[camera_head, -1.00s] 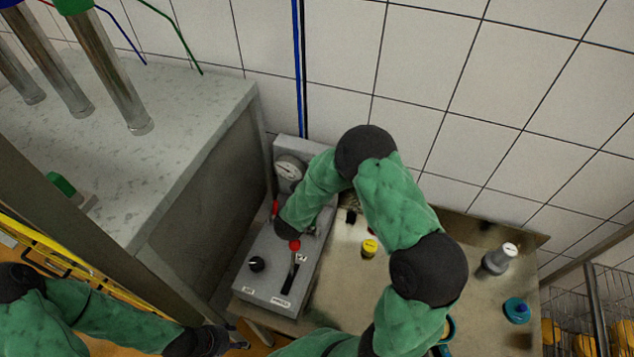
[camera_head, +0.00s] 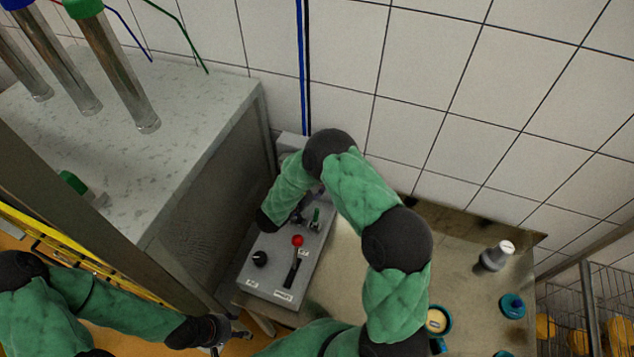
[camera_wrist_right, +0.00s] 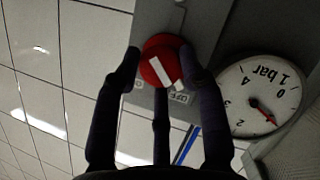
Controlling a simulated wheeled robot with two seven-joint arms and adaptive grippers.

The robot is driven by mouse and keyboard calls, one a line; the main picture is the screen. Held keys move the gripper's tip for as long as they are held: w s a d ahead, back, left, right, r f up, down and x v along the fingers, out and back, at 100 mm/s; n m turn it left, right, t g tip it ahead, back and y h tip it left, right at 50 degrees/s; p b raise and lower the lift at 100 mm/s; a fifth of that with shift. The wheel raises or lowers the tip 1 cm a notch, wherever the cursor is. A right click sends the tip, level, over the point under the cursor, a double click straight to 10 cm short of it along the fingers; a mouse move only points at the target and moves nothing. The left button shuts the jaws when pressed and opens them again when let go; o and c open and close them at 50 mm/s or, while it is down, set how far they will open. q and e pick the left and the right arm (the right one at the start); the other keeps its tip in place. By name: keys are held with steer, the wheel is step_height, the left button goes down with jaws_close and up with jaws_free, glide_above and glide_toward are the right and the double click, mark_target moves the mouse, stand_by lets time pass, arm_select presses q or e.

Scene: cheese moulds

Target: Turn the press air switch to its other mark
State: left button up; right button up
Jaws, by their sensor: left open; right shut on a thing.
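The press air switch is a round red knob (camera_wrist_right: 161,64) with a white bar, on the grey box; it shows in the right wrist view. The bar slants from upper left to lower right, with its lower end towards the OFF label (camera_wrist_right: 180,97). My right gripper (camera_wrist_right: 160,68) is shut on the knob, a finger on each side. In the head view my right arm hides the knob and that gripper. The grey control box (camera_head: 252,278) stands below the arm. My left gripper (camera_head: 230,336) is open and empty at the lower left, apart from the box.
A pressure gauge (camera_wrist_right: 260,95) sits close beside the right gripper. The box's front carries a red-ball lever (camera_head: 297,240) and a black knob (camera_head: 259,258). A white-capped bottle (camera_head: 495,256) and a blue-green item (camera_head: 511,306) stand on the bench. A tiled wall (camera_head: 440,100) is behind.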

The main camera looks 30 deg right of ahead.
steer(key=shift+s+a+f, duration=0.1)
steer(key=shift+s+f, duration=0.25)
steer(key=shift+f, duration=0.1)
steer(key=o, duration=1.1)
steer(key=shift+o, duration=0.2)
steer(key=shift+w+r, duration=0.15)
steer(key=shift+r, duration=0.05)
steer(key=shift+r, duration=0.1)
step_height(320, 180, up, 10)
